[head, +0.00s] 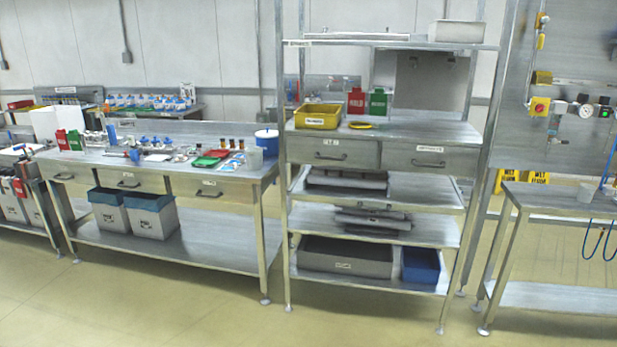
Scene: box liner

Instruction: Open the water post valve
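A grey wall panel (570,70) stands at the right edge. I cannot tell which part, if any, is the water post valve, or whether a valve is open. Blue hoses (597,240) hang by the steel table at the right. Neither of my grippers is in view.
A steel shelf rack (420,235) with drawers and bins stands in the middle. A cluttered workbench (240,178) is at the left. A steel table (560,198) stands before the panel. Yellow signs (535,177) stand behind it. The front floor (180,310) is clear.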

